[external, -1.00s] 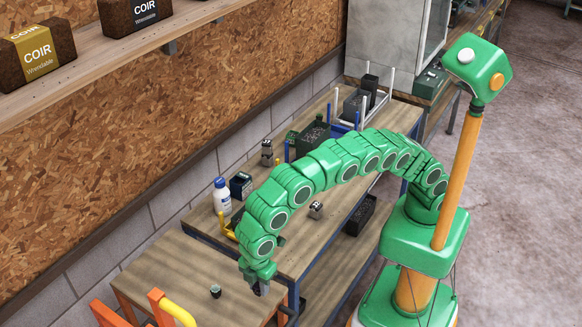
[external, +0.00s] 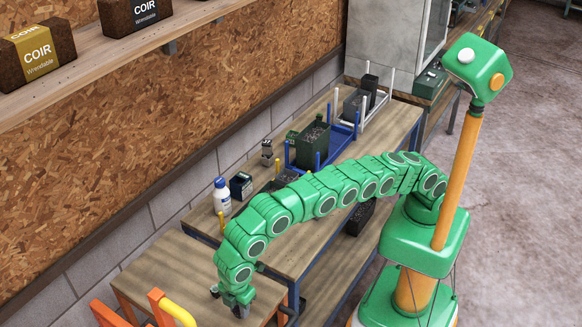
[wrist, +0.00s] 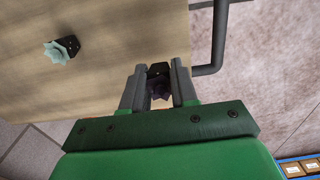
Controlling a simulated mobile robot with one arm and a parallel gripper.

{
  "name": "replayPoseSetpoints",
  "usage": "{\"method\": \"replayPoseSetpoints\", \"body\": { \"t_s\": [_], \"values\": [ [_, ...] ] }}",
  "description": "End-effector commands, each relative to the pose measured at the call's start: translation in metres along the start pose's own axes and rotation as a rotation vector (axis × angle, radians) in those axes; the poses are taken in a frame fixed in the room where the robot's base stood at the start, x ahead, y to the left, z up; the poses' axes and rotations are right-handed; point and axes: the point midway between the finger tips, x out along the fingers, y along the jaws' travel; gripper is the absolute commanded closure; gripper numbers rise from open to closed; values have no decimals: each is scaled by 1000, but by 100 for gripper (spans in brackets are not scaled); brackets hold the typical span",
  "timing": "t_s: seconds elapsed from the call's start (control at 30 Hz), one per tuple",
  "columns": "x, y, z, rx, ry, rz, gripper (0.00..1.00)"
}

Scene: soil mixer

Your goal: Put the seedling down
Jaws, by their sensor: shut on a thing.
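My gripper (wrist: 159,90) is shut on a dark purple seedling (wrist: 159,88) in a small black pot, seen between the fingers in the wrist view. The held pot appears over the near wooden table (wrist: 100,95), close to its edge; I cannot tell whether it touches the top. A pale blue-green seedling (wrist: 58,50) in a black pot stands on the same table, to the left of my gripper. In the external view my gripper (external: 238,310) is low over this table (external: 160,262), and the held seedling is hidden there.
An orange and yellow frame (external: 160,308) stands at the table's near left. The longer bench (external: 285,245) beyond holds a white bottle (external: 221,196), a dark box (external: 241,185) and a blue rack (external: 325,150). The table's left part is clear. A dark bar (wrist: 219,40) runs beside the table edge.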

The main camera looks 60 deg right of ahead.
Motion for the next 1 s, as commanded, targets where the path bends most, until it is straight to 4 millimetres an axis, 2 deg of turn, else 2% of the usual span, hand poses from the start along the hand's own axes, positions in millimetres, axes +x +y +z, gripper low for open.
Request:
{"method": "replayPoseSetpoints", "body": {
  "t_s": [0.63,1.0],
  "values": [
    [15,3,-8,-1,-4,-1,100],
    [41,3,-8,0,-5,-2,100]
  ]
}}
